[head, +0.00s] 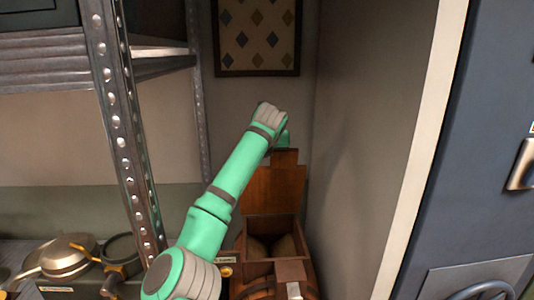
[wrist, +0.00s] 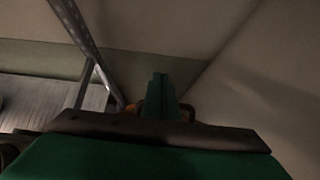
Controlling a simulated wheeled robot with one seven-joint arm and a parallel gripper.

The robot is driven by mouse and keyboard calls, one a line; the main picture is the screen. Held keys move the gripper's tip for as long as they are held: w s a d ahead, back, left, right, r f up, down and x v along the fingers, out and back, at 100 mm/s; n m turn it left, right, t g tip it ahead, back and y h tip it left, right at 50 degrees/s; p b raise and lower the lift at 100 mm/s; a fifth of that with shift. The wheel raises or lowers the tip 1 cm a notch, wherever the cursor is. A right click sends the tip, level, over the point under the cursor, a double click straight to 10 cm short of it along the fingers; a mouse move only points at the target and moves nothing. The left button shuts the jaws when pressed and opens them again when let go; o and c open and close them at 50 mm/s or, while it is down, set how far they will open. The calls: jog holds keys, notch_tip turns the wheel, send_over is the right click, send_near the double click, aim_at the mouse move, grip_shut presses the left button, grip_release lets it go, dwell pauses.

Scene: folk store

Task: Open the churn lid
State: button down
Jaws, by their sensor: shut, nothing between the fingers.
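The wooden churn (head: 262,270) stands at the bottom centre of the head view, partly behind my arm. Its brown lid (head: 286,187) is raised upright at the back, and the opening shows with rounded shapes inside. In the head view my arm reaches over the churn, and its end is beside the top of the raised lid; the fingers are mostly hidden there. In the wrist view my gripper (wrist: 160,78) is shut and empty, its green fingers together. Small brown patches show on both sides of the fingers; I cannot tell whether the fingers touch the lid.
A metal shelf post (head: 125,130) rises left of my arm. Pans (head: 66,255) lie on a surface at the lower left. A wall panel stands close on the churn's right, with a blue door (head: 490,190) beyond it. A patterned picture (head: 257,35) hangs behind.

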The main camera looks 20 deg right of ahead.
jog(key=shift+w+a+f, duration=0.1)
jog(key=shift+a+f, duration=0.05)
jog(key=shift+f, duration=0.5)
jog(key=shift+w+a+f, duration=0.1)
jog(key=shift+a+f, duration=0.05)
jog(key=shift+f, duration=0.45)
notch_tip(320, 180, up, 12)
jog(key=shift+d+r, duration=0.2)
jog(key=shift+d, duration=0.15)
